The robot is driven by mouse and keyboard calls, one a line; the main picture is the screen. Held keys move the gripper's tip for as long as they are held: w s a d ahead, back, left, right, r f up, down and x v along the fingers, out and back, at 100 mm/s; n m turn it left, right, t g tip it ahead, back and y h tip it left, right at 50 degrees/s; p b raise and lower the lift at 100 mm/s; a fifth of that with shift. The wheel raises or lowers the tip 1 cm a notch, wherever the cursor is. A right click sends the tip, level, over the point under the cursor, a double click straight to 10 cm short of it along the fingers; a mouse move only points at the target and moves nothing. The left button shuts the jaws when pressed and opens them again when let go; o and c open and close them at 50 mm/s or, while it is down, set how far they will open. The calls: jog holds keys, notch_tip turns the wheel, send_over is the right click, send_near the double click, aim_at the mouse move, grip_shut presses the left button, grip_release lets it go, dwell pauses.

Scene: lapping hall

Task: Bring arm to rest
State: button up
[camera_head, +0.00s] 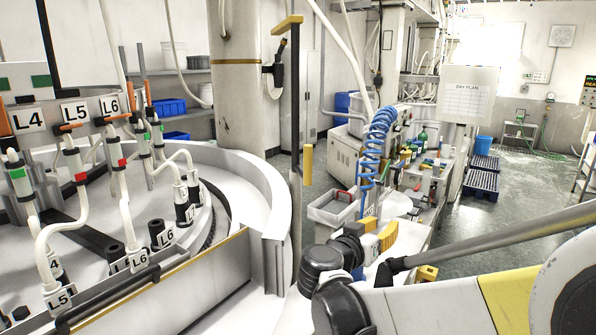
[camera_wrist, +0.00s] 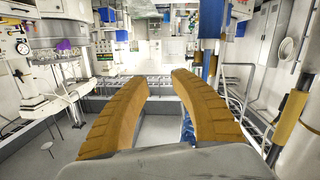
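My gripper (camera_wrist: 158,90) shows in the wrist view with its two ribbed orange-brown fingers apart. Nothing is between the fingertips. In the head view, my dark-jointed arm (camera_head: 345,290) reaches in from the lower right. Orange finger parts (camera_head: 388,236) show beyond its black joints, above the bench area. The fingertips are partly hidden there, and I cannot tell from this view whether they touch anything.
A round lapping machine (camera_head: 250,185) with labelled hoses L4, L5 and L6 fills the left. A post (camera_head: 296,120) stands at its edge. A grey bin (camera_head: 333,207) and a cluttered bench (camera_head: 425,165) lie beyond my arm. Open floor (camera_head: 500,225) is at the right.

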jog(key=s+d+f+n+g+y+b, duration=0.1)
jog(key=s+d+f+g+y, duration=0.1)
jog(key=s+d+f, duration=0.3)
jog(key=s+d+f+n+g+y+b, duration=0.1)
jog(key=s+f+g+y, duration=0.1)
jog(key=s, duration=0.5)
jog(key=s+a+f+n+y+b, duration=0.1)
jog(key=s+a+f+n+y, duration=0.1)
jog(key=s, duration=0.6)
jog(key=s+a+f+n+g+y+b, duration=0.1)
jog(key=s+a+f+n+y, duration=0.1)
jog(key=s+a+f+y, duration=0.2)
jog(key=s+f, duration=0.2)
jog(key=s, duration=0.2)
jog(key=shift+a+f+g+y+b, duration=0.25)
jog(key=shift+f+g+y+b, duration=0.05)
jog(key=shift+b, duration=0.1)
dwell(1.8)
